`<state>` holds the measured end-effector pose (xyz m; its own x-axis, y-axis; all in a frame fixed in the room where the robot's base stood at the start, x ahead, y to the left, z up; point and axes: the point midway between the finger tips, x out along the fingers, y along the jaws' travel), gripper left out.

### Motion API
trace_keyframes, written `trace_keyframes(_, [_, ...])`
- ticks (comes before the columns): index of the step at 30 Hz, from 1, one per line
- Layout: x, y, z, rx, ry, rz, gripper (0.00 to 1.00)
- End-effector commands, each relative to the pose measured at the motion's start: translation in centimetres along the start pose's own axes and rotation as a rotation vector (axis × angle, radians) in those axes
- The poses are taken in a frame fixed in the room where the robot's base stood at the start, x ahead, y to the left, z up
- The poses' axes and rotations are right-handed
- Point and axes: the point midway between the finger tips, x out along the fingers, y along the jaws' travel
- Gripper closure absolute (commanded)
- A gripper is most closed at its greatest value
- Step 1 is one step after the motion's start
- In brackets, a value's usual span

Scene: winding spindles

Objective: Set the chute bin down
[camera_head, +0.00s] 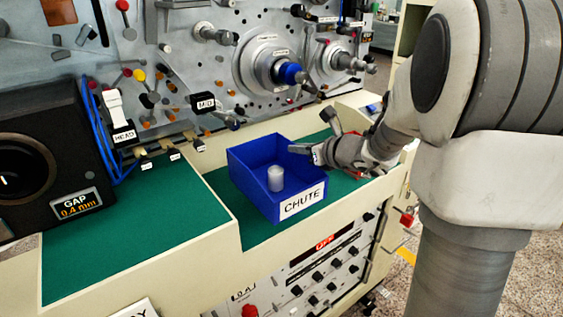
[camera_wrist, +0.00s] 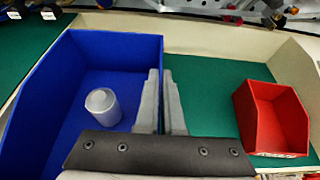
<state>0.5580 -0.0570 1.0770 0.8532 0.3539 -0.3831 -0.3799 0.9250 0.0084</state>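The chute bin is a blue open box (camera_head: 250,183) with a white CHUTE label on its front. It is upright, on or just above the green surface; I cannot tell whether it touches. A grey cylinder (camera_head: 276,178) stands inside it, and it also shows in the wrist view (camera_wrist: 103,106). My gripper (camera_head: 303,150) is at the bin's right wall. In the wrist view my gripper's fingers (camera_wrist: 162,100) are close together, one inside and one outside the blue bin's wall (camera_wrist: 115,45), shut on that wall.
A red bin (camera_wrist: 272,118) stands right of the blue bin on the green surface (camera_wrist: 210,75), with clear green between. A cream ledge (camera_wrist: 220,35) borders it. The black GAP box (camera_head: 50,150) is left; the spindle panel (camera_head: 200,60) rises behind.

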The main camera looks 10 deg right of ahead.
Motion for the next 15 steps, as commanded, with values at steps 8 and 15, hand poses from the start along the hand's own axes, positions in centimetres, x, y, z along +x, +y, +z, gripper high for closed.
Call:
trace_keyframes(8, [5.3,0.0,-0.8,0.000,-0.001,0.002,1.00])
trace_keyframes(15, [6.6,0.0,-3.0,0.004,0.002,0.001,1.00])
